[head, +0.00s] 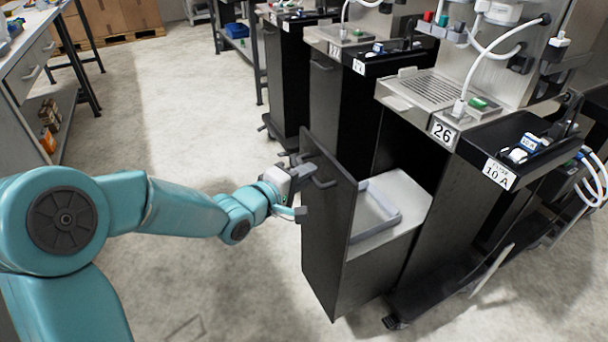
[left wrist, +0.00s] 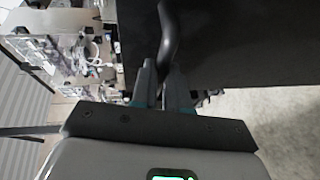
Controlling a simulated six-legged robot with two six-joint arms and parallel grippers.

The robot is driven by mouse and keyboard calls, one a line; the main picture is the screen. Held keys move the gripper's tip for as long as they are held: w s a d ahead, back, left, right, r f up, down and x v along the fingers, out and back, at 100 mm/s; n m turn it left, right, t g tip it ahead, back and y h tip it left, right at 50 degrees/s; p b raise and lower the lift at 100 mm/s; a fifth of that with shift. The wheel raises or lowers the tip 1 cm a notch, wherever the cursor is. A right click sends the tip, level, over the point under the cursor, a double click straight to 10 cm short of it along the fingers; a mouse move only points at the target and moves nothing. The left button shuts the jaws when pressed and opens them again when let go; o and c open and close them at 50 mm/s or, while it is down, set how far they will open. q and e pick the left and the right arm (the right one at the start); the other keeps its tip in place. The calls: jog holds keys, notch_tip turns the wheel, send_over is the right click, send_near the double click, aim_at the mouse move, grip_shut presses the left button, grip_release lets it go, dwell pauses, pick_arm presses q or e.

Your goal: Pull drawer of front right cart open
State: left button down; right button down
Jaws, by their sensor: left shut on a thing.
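The front right cart (head: 408,170) is a dark cabinet with a steel top and a "26" label. Its drawer (head: 326,225) stands pulled out toward the left, with a tall black front panel. A light inner shelf and a grey tray (head: 376,215) show behind the panel. My left gripper (head: 300,190) is at the drawer's handle (head: 322,172), on the outer face of the panel. In the left wrist view its two fingers (left wrist: 160,82) are shut around the dark curved handle bar (left wrist: 172,40). My right gripper is not in view.
More black carts (head: 342,100) stand in a row behind. A black tray labelled "10 A" (head: 515,145) juts out at the right. A workbench (head: 30,65) is at the upper left. The concrete floor (head: 200,110) left of the drawer is clear.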

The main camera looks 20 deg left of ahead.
pick_arm(q)
jog(key=c, duration=1.1)
grip_release()
jog(key=shift+c, duration=0.2)
jog(key=v, duration=1.6)
jog(key=shift+s, duration=0.15)
jog(key=shift+r, duration=0.1)
